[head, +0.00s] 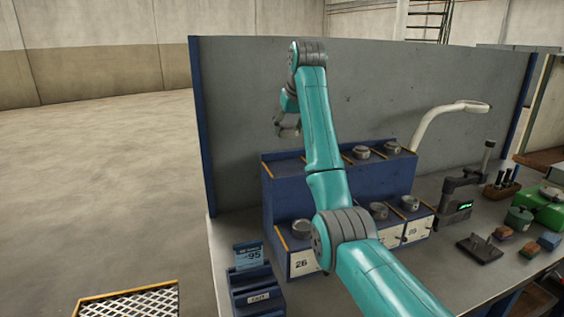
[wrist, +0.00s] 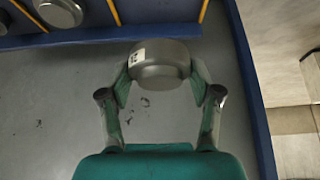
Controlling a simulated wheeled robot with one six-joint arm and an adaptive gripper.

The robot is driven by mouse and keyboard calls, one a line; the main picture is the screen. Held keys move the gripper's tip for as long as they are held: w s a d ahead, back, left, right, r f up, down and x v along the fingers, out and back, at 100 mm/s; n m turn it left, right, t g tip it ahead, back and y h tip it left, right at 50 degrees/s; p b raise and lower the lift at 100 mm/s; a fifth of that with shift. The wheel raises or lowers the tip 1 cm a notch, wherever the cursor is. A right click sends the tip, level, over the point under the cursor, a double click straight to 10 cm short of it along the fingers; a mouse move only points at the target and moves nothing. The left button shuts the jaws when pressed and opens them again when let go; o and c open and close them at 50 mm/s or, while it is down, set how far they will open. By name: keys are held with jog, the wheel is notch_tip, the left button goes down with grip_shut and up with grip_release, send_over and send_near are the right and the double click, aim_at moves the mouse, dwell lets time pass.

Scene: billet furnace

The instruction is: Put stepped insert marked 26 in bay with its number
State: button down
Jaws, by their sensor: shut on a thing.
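My gripper (head: 287,128) is raised in front of the grey back panel, near the upper left end of the blue rack (head: 280,200). In the wrist view my gripper (wrist: 160,78) is shut on a round grey metal insert (wrist: 160,65). The insert has a white label on its side, too small to read. In the head view I cannot make out the held insert clearly. The bay plate marked 26 (head: 302,263) is at the rack's lower left. A round metal piece (head: 301,228) sits in the bay above that plate. My arm hides the rack's middle.
Metal pieces sit on the upper tier (head: 361,153) and in other lower bays (head: 378,211). A blue holder with a card (head: 249,255) stands left of the rack. A white lamp (head: 440,115) and a gauge stand (head: 460,195) are at the right.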

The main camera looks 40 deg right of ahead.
aim_at(286, 164)
jog(key=shift+w+d, duration=0.1)
jog(key=shift+w, duration=0.25)
jog(key=shift+f, duration=4.85)
jog(key=shift+c, duration=1.2)
grip_release()
jog(key=shift+f, duration=0.15)
